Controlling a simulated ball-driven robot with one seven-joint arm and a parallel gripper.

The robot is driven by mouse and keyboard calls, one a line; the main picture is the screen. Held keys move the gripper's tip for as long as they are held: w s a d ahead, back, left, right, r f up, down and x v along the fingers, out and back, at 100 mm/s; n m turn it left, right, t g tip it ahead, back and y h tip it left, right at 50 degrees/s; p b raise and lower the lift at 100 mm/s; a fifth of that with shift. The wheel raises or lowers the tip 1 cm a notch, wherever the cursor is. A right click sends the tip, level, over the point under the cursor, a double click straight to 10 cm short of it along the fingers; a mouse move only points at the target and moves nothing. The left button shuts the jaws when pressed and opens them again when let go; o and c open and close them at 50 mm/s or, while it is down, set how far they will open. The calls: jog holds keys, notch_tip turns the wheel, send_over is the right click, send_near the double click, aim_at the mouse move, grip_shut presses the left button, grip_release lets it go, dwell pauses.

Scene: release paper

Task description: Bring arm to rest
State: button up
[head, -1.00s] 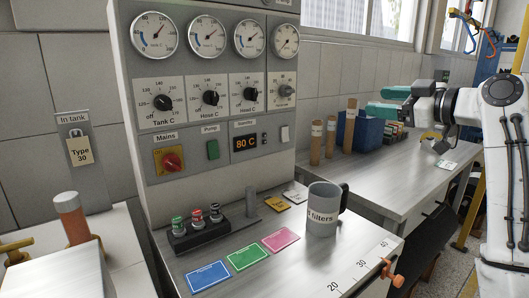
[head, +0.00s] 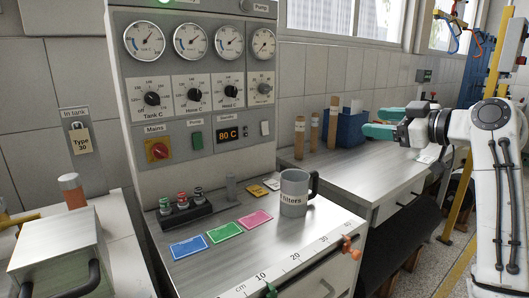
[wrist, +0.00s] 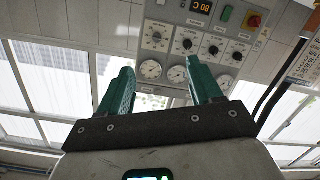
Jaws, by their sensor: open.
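My gripper (head: 378,131) is at the right of the head view, held above the metal bench along the wall. Its green fingers point left, and nothing shows between them. In the wrist view my gripper (wrist: 160,90) has its two green fingers spread apart and empty. Behind them the control panel (wrist: 195,45) and the windows appear upside down. My white arm reaches down the right side of the head view.
A control panel (head: 215,95) with gauges and knobs stands over a metal worktop (head: 300,238). On the worktop are a grey filters mug (head: 293,200), colored cards and a black holder (head: 185,215). A blue bin (head: 352,128) and upright tubes stand on the bench near my gripper.

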jog(key=s+a+f+m+g+h+p, duration=0.1)
jog(key=s+f+m+g+h, duration=0.1)
jog(key=s+f, duration=0.65)
jog(key=s+a+f+m+g+h+p, duration=0.1)
jog(key=s+f+m+g+p, duration=0.15)
jog(key=f, duration=1.15)
jog(key=s+a+f+m+g+h, duration=0.15)
jog(key=s+f, duration=0.45)
jog(key=f, duration=0.6)
jog(key=s+d+f+m+g+h+p, duration=0.1)
jog(key=s+f+m+g, duration=0.1)
jog(key=s, duration=0.9)
jog(key=s+d+f+m+g+h+p, duration=0.1)
jog(key=s+f, duration=0.4)
jog(key=s, duration=0.7)
jog(key=s+d+f+m+g+h+p, duration=0.1)
jog(key=s+d+f+m+g+h, duration=0.1)
jog(key=s, duration=0.9)
notch_tip(320, 180, down, 2)
jog(key=shift+s+d+f+m+g+h+p, duration=0.1)
jog(key=shift+s+d+m+g+h+p, duration=0.2)
jog(key=shift+m+g+h, duration=0.35)
jog(key=shift+w, duration=0.1)
